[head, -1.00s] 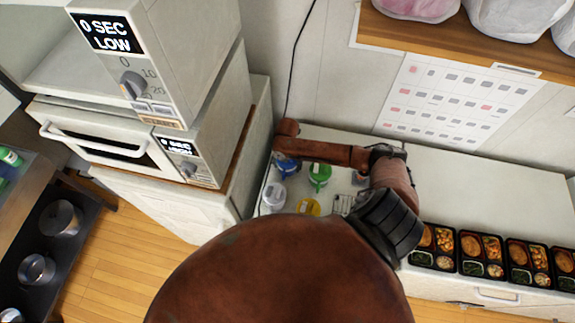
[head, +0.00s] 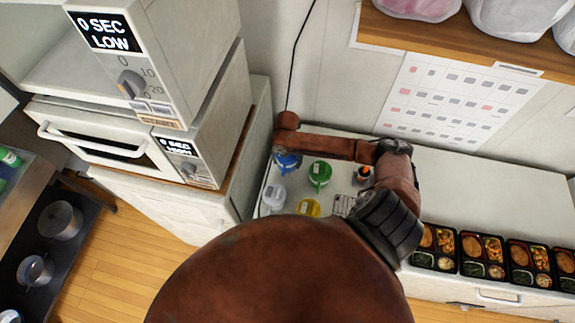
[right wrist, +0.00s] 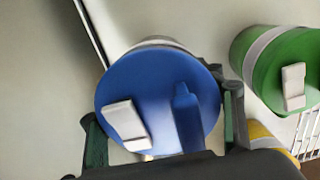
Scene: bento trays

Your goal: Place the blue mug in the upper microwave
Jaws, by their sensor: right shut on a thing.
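The blue mug (head: 287,161) is at the far left end of the white counter, under the end of my right arm. In the right wrist view its round blue top (right wrist: 150,85) fills the middle, with a white tab on it. My right gripper (right wrist: 165,132) is shut on it, one dark finger at each side. In the head view the arm mostly hides the gripper (head: 286,150). I cannot tell whether the mug is off the counter. The upper microwave (head: 185,45) is at upper left, its display reading 0 SEC LOW; its front looks open. My left gripper is out of view.
A green mug (head: 320,174), a white one (head: 273,196) and a yellow one (head: 308,207) stand close by. A lower microwave (head: 105,140), shut, sits beneath the upper one. Bento trays (head: 483,254) line the counter's front right. A shelf (head: 460,35) overhangs the right.

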